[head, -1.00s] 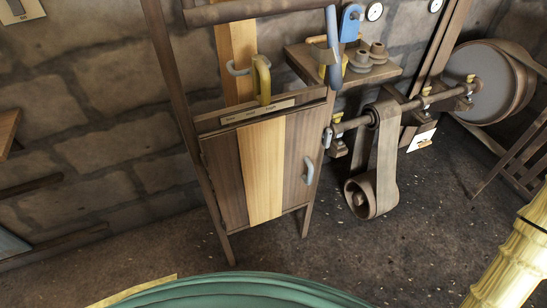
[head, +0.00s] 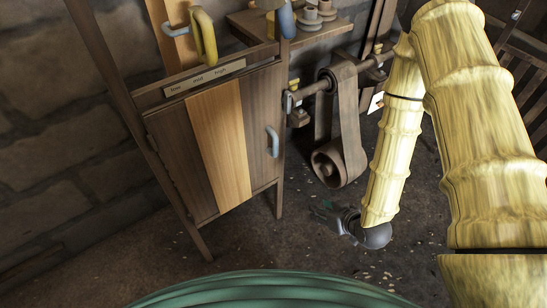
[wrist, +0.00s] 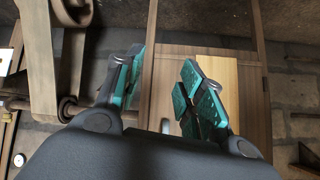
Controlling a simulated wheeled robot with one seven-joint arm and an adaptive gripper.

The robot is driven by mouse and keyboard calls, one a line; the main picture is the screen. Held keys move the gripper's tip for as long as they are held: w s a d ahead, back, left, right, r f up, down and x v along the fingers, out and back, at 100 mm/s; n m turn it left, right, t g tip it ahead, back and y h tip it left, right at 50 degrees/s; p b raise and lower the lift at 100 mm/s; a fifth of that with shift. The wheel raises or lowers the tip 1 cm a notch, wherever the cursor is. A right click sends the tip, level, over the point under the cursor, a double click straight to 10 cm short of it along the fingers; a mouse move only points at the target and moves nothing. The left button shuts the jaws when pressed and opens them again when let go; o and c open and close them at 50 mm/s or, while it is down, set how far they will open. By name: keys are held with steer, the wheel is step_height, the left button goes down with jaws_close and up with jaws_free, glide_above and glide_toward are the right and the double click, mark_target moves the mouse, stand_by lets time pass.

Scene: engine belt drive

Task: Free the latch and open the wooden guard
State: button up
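The wooden guard (head: 218,145) is a shut cabinet-like door with a pale middle plank and darker side planks. A grey handle (head: 272,141) is on its right plank. A small grey piece, likely the latch (head: 289,103), sits at the guard's upper right edge. My gripper (head: 325,212) is low, right of and below the guard, apart from it. In the wrist view my gripper (wrist: 158,75) has its teal fingers spread, with nothing held. The guard's planks (wrist: 208,95) show behind the fingers. Part of the handle (wrist: 165,125) shows between them. I cannot pick out the latch there.
A shelf (head: 245,22) juts out above. The floor (head: 255,240) in front is clear.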

steer(key=w+a+r+n+t+y+b, duration=0.2)
steer(key=w+a+r+y+b, duration=0.1)
steer(key=w, duration=0.3)
steer(key=n+t+y+b, duration=0.2)
steer(key=n+y+b, duration=0.1)
steer(key=y+b, duration=0.2)
glide_toward(275, 155)
step_height(275, 155, up, 3)
steer(key=x, duration=1)
steer(key=shift+w+r, duration=0.2)
steer(key=shift+w, duration=0.25)
steer(key=shift+d, duration=0.1)
jaws_close()
